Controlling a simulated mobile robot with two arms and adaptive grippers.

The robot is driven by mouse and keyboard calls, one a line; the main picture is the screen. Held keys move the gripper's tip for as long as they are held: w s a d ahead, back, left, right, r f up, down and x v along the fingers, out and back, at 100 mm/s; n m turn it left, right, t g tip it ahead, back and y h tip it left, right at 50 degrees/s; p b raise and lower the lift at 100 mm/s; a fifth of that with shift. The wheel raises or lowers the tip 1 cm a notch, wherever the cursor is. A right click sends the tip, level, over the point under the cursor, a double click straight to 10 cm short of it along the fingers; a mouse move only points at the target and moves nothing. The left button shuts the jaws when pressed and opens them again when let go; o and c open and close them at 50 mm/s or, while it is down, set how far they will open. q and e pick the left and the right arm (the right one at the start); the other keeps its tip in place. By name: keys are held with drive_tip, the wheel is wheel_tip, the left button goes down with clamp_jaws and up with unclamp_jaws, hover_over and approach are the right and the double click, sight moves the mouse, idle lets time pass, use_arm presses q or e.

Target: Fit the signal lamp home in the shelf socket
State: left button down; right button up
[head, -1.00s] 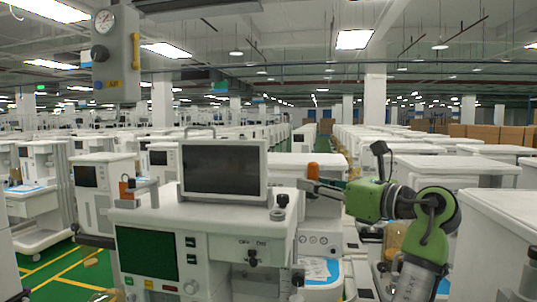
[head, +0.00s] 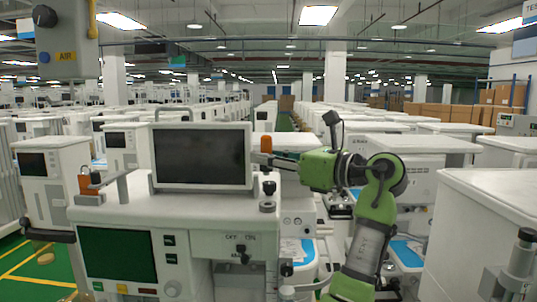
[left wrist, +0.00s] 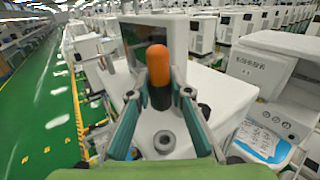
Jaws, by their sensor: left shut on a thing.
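The signal lamp (head: 266,143) has an orange dome; in the left wrist view (left wrist: 158,66) its black lower part also shows. My left gripper (head: 263,158) is shut on the lamp and holds it upright above the cart top, beside the monitor's right edge. Its two fingers (left wrist: 158,82) clasp the lamp from both sides. A grey ring with a dark hole, seemingly the shelf socket (left wrist: 164,141), sits on the white shelf, nearer the wrist camera than the lamp in the picture. In the head view a grey ring (head: 267,207) shows below the lamp. My right gripper is not in view.
A grey monitor (head: 202,156) stands on the white cart (head: 125,207). An orange-and-grey fitting (head: 88,185) is at the cart's left. More white carts stand around; a green-floored aisle lies at left.

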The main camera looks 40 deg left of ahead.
sight(269, 171)
use_arm(q)
drive_tip(key=shift+f+b, duration=0.4)
drive_tip(key=shift+f, duration=0.05)
drive_tip(key=shift+d+f, duration=0.1)
drive_tip(key=shift+f, duration=0.2)
drive_tip(key=shift+d+f+b, duration=0.15)
drive_tip(key=shift+f+b, duration=0.25)
drive_tip(key=shift+f, duration=0.05)
drive_tip(key=shift+d+f, duration=0.1)
drive_tip(key=shift+f, duration=0.25)
drive_tip(key=shift+f+b, duration=0.5)
drive_tip(key=shift+f, duration=0.8)
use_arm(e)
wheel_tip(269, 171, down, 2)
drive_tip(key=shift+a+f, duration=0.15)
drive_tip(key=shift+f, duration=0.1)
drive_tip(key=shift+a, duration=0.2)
